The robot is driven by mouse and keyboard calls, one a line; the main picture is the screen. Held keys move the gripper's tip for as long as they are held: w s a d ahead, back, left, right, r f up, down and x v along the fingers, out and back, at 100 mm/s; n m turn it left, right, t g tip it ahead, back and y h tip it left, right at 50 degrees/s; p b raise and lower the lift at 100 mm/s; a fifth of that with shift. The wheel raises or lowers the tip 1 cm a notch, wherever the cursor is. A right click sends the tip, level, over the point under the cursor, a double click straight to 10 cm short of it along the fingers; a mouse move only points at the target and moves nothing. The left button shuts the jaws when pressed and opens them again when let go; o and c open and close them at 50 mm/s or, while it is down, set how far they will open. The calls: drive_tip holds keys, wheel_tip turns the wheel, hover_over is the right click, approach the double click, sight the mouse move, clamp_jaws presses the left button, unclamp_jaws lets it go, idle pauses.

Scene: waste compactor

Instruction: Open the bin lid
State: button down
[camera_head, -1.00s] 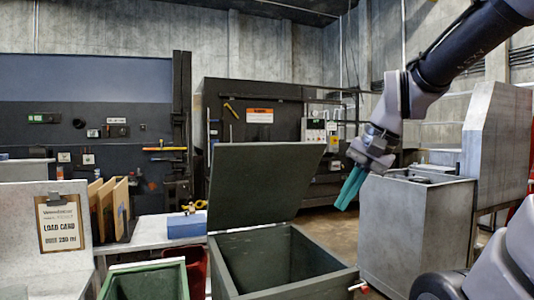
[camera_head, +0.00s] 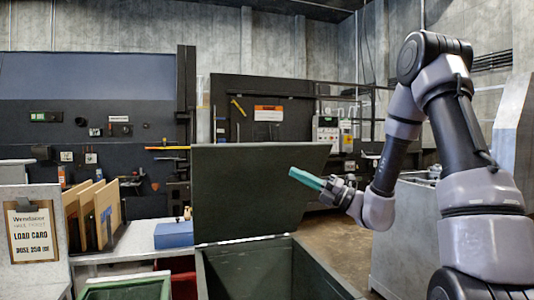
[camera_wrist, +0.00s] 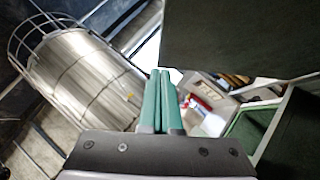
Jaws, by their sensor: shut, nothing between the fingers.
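The dark green bin (camera_head: 262,272) stands low in the middle of the head view, its inside open to view. Its lid (camera_head: 255,190) stands raised at the back edge, leaning slightly back. My gripper (camera_head: 292,172) has teal fingers and is shut and empty. In the head view it overlaps the right part of the lid's face, pointing left; I cannot tell whether it touches. In the wrist view the shut fingers (camera_wrist: 160,78) point ahead, and a dark green panel, likely the lid (camera_wrist: 235,40), fills the upper right, apart from the fingertips.
A smaller green bin (camera_head: 125,290) stands at the lower left. Behind it is a bench with a blue box (camera_head: 174,234) and upright boards (camera_head: 95,210). A load card (camera_head: 35,232) hangs at the far left. A grey metal cabinet (camera_head: 400,235) stands to the right.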

approach(256, 146)
drive_tip(key=s+a, duration=0.1)
drive_tip(key=a, duration=0.3)
drive_tip(key=shift+w+a+r, duration=0.2)
drive_tip(key=shift+w+r, duration=0.3)
drive_tip(key=shift+w, duration=0.05)
drive_tip(key=shift+w+a+r, duration=0.2)
drive_tip(key=shift+w+r, duration=0.25)
drive_tip(key=shift+w, duration=0.1)
drive_tip(key=shift+w+a+r, duration=0.1)
drive_tip(key=shift+w+r, duration=0.15)
drive_tip(key=shift+w, duration=0.1)
drive_tip(key=shift+w+r, duration=0.1)
